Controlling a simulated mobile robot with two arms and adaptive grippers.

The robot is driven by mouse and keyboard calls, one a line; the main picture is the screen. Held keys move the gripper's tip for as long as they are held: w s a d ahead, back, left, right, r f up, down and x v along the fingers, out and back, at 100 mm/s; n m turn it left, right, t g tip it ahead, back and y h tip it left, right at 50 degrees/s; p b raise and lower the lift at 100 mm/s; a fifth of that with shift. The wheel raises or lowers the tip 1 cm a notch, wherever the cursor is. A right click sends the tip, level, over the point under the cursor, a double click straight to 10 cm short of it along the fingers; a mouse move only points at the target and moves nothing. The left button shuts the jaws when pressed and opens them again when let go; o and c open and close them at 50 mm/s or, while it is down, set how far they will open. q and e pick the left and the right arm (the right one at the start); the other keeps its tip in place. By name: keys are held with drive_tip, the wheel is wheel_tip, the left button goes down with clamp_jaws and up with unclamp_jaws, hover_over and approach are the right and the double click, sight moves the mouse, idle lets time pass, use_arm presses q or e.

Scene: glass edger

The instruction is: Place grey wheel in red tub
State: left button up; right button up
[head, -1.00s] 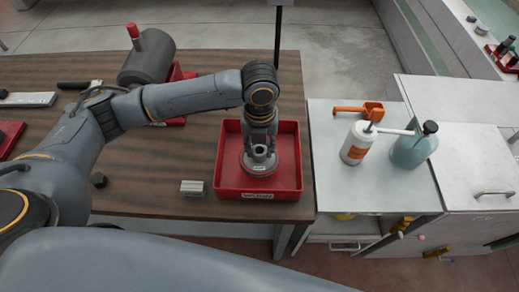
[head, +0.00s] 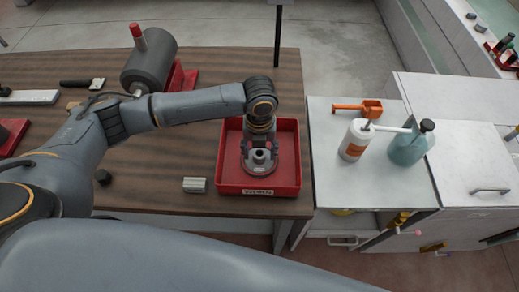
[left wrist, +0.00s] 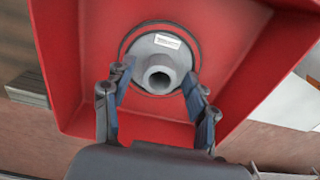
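The grey wheel (head: 260,168) lies flat inside the red tub (head: 293,168), hub upward, and appears to rest on its floor. The left wrist view also shows the wheel (left wrist: 160,72) with a white label, within the red walls of the tub (left wrist: 60,60). My left gripper (head: 257,147) is above the wheel, pointing down. In the left wrist view its fingers (left wrist: 156,80) are spread on either side of the hub, with gaps between fingertips and hub. Whether a fingertip touches the wheel's rim is unclear. My right gripper is not in view.
A small ribbed metal block (head: 195,185) lies left of the tub. A grey cylindrical machine (head: 150,62) stands at the back left. A white bottle (head: 355,140), a blue-grey jug (head: 408,147) and an orange tool (head: 358,107) are on the side table. Wood between block and machine is clear.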

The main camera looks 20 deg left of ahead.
use_arm(q)
wheel_tip(320, 180, up, 12)
drive_tip(key=b, duration=0.3)
idle(0.6)
